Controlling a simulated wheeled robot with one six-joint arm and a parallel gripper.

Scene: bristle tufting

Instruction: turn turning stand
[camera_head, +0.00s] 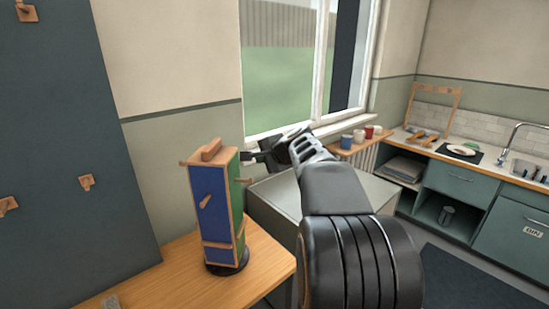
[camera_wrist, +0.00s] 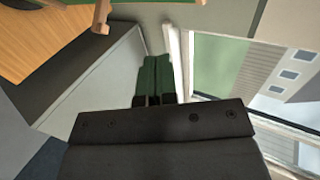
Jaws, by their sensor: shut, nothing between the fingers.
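The turning stand (camera_head: 218,205) is a tall wooden-edged block on a round black base (camera_head: 227,262), upright on the wooden table. A blue face with a slanted peg and a green face with a peg show in the head view. A wooden block sits on its top. My gripper (camera_head: 254,157) is just right of the stand's upper part; I cannot tell whether it touches. In the wrist view its two fingers (camera_wrist: 157,75) lie side by side, shut and empty. A wooden peg (camera_wrist: 101,16) and a strip of the green face (camera_wrist: 160,2) show at the top edge there.
The wooden table (camera_head: 177,272) has free room around the stand. A dark panel with pegs (camera_head: 60,140) stands at left. A grey cabinet (camera_head: 277,190) is behind my arm, below the window. Cups (camera_head: 358,136) and a kitchen counter are farther right.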

